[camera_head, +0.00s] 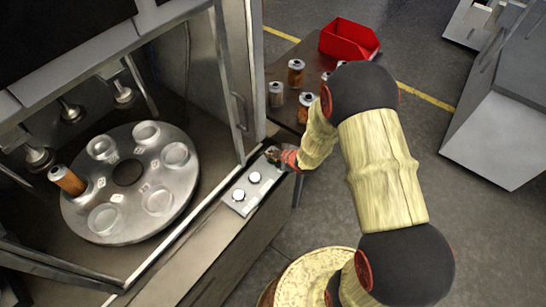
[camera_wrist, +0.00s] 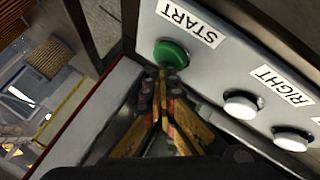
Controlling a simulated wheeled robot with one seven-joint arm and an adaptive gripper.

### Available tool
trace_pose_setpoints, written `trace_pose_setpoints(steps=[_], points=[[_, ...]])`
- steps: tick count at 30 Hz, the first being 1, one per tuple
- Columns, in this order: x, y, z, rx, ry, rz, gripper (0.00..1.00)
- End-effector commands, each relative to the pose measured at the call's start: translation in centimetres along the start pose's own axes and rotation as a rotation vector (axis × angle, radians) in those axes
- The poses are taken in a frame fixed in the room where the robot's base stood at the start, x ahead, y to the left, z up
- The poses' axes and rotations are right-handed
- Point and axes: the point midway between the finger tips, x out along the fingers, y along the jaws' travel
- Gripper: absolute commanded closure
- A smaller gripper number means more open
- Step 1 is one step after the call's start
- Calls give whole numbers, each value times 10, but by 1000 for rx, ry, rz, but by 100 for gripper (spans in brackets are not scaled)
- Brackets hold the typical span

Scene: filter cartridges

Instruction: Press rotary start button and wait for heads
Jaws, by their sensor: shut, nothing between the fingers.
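The green start button (camera_wrist: 171,54) sits on a pale panel under a START label in the wrist view. My gripper (camera_wrist: 163,78) is shut and empty, its fingertips at the button's lower edge; I cannot tell whether they touch it. In the head view my gripper (camera_head: 275,155) is at the far end of the control panel (camera_head: 240,207) and hides the start button. The round rotary table (camera_head: 128,222) has several round seats, and one orange cartridge (camera_head: 68,181) stands at its left. Filling heads (camera_head: 122,93) hang above the table's back and left edges.
Two white buttons, one marked RIGHT (camera_wrist: 242,104), sit beside the start button. Several cartridges (camera_head: 296,72) and a red bin (camera_head: 349,40) stand on a side table beyond my arm. An open machine door (camera_head: 232,90) stands left of my gripper. A grey cabinet (camera_head: 500,130) is at the right.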

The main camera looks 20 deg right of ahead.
Motion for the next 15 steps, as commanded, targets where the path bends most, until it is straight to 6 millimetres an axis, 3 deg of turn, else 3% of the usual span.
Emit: trace_pose_setpoints(steps=[15], points=[[-3,1,-1,1,-1,-1,100]])
